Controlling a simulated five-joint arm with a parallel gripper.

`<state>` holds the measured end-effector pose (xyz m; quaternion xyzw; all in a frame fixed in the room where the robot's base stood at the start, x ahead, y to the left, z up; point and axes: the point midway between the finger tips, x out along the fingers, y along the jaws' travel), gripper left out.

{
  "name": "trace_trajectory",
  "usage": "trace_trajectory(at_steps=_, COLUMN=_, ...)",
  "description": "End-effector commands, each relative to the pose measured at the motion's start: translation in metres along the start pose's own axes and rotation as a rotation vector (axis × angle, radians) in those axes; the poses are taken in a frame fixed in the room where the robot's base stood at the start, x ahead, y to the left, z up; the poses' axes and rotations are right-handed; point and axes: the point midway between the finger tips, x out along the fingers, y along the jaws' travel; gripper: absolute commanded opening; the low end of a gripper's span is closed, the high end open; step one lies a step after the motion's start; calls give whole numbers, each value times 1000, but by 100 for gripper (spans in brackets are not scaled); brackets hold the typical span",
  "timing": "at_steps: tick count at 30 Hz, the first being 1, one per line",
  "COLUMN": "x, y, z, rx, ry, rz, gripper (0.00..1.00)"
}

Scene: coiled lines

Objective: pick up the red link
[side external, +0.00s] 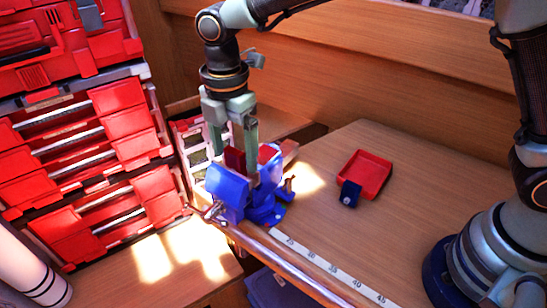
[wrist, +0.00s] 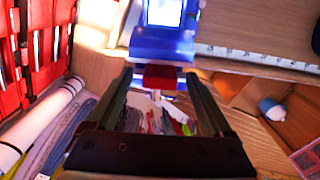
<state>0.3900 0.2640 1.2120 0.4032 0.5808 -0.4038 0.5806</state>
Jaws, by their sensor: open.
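A blue vise (side external: 228,190) stands at the table's edge, with red parts (side external: 234,161) at its top. My gripper (side external: 235,166) points down over the vise, its two fingers apart around these red parts. In the wrist view, a small dark red block (wrist: 160,76) shows between the tips of my gripper (wrist: 158,82), in front of the blue vise (wrist: 160,42). I cannot tell whether this block is the red link or a jaw of the vise, nor whether a finger touches it. The fingers hide part of the red parts in the side view.
A shallow red tray (side external: 372,168) lies on the table to the right, with a small dark blue piece (side external: 350,194) at its front corner. A white measuring strip (side external: 330,268) runs along the front edge. Red drawers (side external: 120,150) stand at left. The table's right middle is clear.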

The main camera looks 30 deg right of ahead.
Motion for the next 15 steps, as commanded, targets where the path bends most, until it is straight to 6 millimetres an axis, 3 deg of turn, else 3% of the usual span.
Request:
trace_trajectory(at_steps=8, x=4, y=0, z=0, rx=0, ry=0, rz=1, gripper=85)
trace_trajectory(at_steps=15, x=4, y=0, z=0, rx=0, ry=0, rz=1, gripper=0)
